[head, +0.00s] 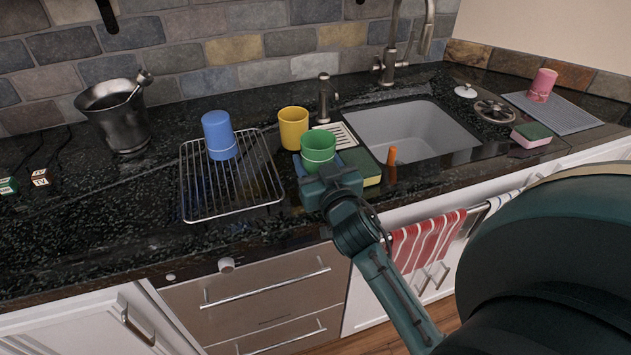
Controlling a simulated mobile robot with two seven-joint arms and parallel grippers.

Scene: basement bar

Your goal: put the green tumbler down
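My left gripper is not in view.
A yellow tumbler (293,128) stands just behind left. A blue tumbler (219,135) sits upside down on the wire rack (232,205). A green-and-yellow sponge (366,168) lies right of the gripper, near the sink (415,130). The counter's left front (120,225) is clear.

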